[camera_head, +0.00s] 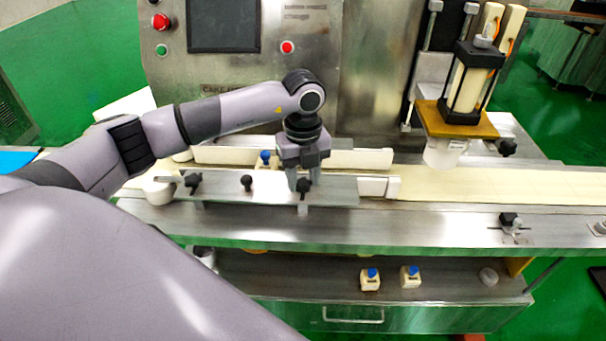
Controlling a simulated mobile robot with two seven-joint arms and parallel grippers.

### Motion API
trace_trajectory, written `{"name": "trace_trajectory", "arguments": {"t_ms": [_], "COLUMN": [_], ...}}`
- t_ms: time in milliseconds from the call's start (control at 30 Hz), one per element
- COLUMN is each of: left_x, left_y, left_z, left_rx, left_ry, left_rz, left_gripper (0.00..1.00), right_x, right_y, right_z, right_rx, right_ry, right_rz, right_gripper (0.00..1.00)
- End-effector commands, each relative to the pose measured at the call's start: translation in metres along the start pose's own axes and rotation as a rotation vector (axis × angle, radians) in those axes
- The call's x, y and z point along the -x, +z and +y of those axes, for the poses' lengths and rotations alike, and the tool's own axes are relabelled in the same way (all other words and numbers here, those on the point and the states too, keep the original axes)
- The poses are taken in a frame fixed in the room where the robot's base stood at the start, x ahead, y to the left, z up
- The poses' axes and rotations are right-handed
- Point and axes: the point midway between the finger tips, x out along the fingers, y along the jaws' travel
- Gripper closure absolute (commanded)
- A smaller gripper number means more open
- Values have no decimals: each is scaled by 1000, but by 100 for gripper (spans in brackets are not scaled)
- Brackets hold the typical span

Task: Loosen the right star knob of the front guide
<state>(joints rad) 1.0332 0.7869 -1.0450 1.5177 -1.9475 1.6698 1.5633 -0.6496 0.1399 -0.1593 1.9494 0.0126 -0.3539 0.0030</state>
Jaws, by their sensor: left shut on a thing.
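The front guide (335,190) is a grey metal plate with a white end piece, lying along the near side of the conveyor. Its right star knob (303,186) is black and sits near the plate's right part. A left star knob (193,181) and a middle black knob (247,182) stand on the same plate. My left gripper (304,184) points straight down over the right star knob, with its fingers closed around it. The fingers hide part of the knob. My right gripper is not in view.
The conveyor belt (500,188) runs to the right. The machine's control panel (225,70) rises behind, with a red button (287,47). A nozzle unit (470,90) stands at the right. Two blue-topped white blocks (370,280) (410,277) rest on the lower shelf (320,283).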

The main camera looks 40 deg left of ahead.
Motion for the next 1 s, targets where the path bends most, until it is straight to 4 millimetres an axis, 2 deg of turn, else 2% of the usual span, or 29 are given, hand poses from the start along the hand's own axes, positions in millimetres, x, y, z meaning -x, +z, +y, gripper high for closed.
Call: {"name": "trace_trajectory", "arguments": {"t_ms": [533,567,600,633,900,1000], "left_x": [3,3,3,3,2,7], "left_y": [3,3,3,3,1,1], "left_z": [-1,-1,-1,-1,0,-1], "left_rx": [29,29,28,28,25,25], "left_ry": [-6,-6,-6,-6,-3,-4], "left_rz": [-8,-8,-7,-7,-3,-4], "left_gripper": [90,53,40,34,34,34], "right_x": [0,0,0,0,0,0], "right_y": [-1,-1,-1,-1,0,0], "right_z": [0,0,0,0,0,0], "right_rx": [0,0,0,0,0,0], "right_ry": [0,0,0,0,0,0], "right_rz": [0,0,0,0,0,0], "right_gripper": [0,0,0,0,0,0]}}
